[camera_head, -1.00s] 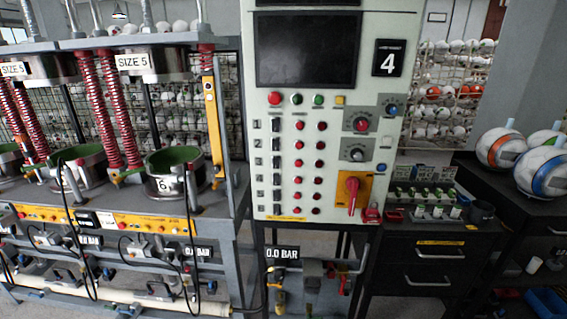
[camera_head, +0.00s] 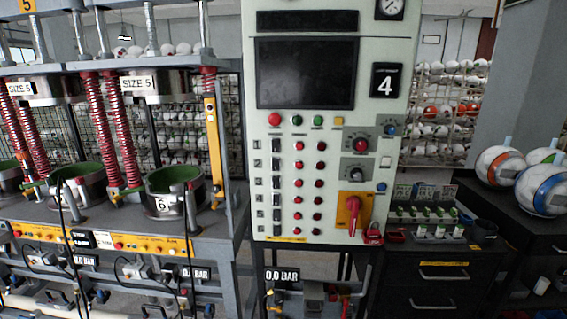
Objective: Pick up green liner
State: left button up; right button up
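A green liner (camera_head: 174,174) shows as the inner lining of the round metal mould marked 6 (camera_head: 162,204) on the press at the left. A second mould further left also has a green lining (camera_head: 75,171). Several small green-and-white items (camera_head: 440,212) stand in rows on the dark cabinet at the right; I cannot tell whether any are liners. Neither of my grippers is in view, and nothing visible is being held.
The control panel (camera_head: 305,95) stands in the middle, with a red switch (camera_head: 353,212) on a yellow plate. Red springs (camera_head: 122,130) flank the moulds under the upper plates. Balls (camera_head: 545,188) sit on the right-hand counter. Black cables hang before the press.

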aim_at(161, 181)
jog(key=i+j+u, duration=0.5)
jog(key=i+u, duration=0.2)
jog(key=i+j+u, duration=0.1)
jog(key=i+u, duration=0.25)
